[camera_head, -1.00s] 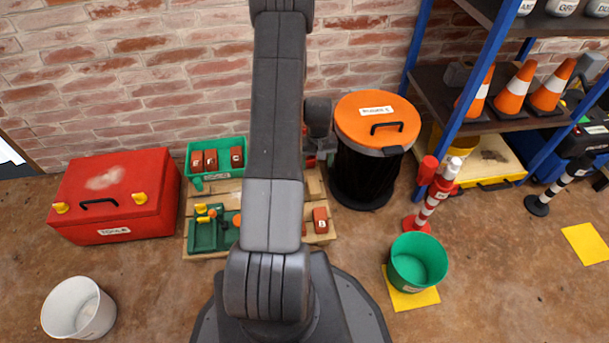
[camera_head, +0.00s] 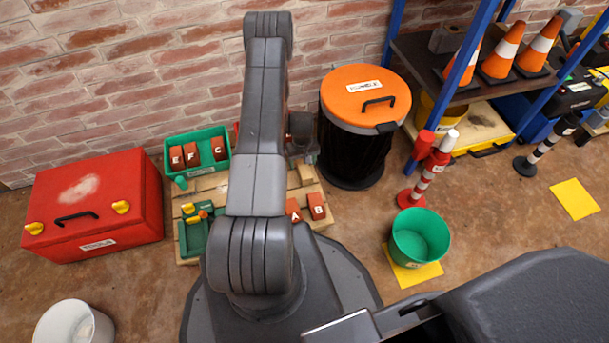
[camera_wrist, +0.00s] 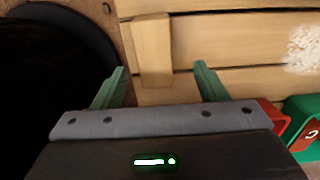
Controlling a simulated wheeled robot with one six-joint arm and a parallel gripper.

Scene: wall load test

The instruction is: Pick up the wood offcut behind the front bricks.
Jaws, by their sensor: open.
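The wood offcut (camera_wrist: 152,50) is a pale upright-looking block on the slatted wooden pallet in the wrist view. In the head view it seems to be the light block (camera_head: 305,173) just right of my arm, behind red bricks A (camera_head: 293,210) and B (camera_head: 317,205). My gripper (camera_wrist: 160,70) is open, its two green-grey fingers spread, with the offcut ahead of them, nearer the left finger. Nothing is between the fingers. In the head view my arm hides part of the pallet, and the fingertips cannot be made out.
A black bin with an orange lid (camera_head: 365,92) stands right of the pallet, close to my wrist. A green crate (camera_head: 198,170) holds bricks at the pallet's back left. A red toolbox (camera_head: 95,207) stands left. A green bucket (camera_head: 420,235) stands right. The brick wall is behind.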

